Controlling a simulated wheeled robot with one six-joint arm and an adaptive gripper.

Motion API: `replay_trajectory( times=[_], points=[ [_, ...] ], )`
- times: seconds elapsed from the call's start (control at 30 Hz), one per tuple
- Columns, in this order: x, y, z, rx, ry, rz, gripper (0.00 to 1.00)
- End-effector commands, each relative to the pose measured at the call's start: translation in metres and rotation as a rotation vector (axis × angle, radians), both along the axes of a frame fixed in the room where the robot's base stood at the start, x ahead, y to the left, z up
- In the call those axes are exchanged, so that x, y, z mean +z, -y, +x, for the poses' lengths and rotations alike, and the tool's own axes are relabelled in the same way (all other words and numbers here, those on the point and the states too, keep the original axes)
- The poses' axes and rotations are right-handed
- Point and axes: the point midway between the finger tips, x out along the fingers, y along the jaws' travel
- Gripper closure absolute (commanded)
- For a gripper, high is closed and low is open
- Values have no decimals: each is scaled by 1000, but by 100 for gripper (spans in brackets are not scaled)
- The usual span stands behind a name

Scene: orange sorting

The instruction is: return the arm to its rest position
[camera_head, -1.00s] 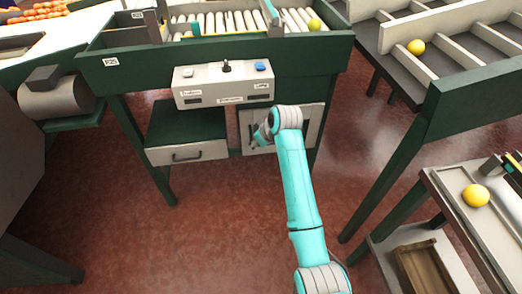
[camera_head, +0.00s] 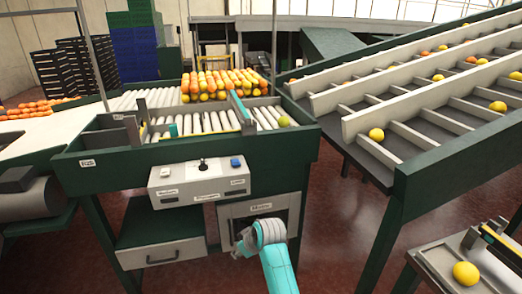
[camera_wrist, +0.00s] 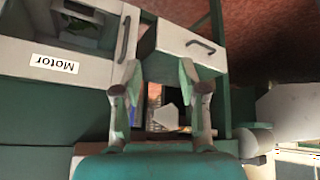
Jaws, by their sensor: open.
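My arm (camera_head: 279,270) rises from the bottom of the head view, bent toward the front of the green sorting machine. My gripper (camera_wrist: 160,76) shows in the wrist view with its two fingers apart and nothing held between them. In the head view the gripper is mostly hidden by my wrist, in front of the lower cabinet. The cabinet's panel labelled "Motor" (camera_wrist: 62,64) appears upside down at the left of the wrist view. A drawer front with a handle (camera_wrist: 200,46) lies beyond the fingers.
A control box (camera_head: 200,181) with a knob and blue button juts out above my wrist. The drawer (camera_head: 162,254) is at lower left. A sloped sorting rack (camera_head: 440,110) with fruit stands right. A side table (camera_head: 437,262) holds one yellow fruit (camera_head: 466,273). Red floor is open between.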

Motion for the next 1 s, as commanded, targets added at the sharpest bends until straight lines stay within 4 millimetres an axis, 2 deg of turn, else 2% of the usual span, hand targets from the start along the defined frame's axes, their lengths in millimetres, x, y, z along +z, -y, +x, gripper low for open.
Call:
replay_trajectory(
  times=[0.17,0.3,0.5,0.73,1.0],
  points=[
    [-41,23,-22,-61,16,14,58],
    [-80,51,-52,-137,50,36,58],
    [-124,91,-102,-244,104,69,58],
    [-157,135,-169,-357,168,104,58],
    [-168,180,-255,-474,248,146,58]
  ],
)
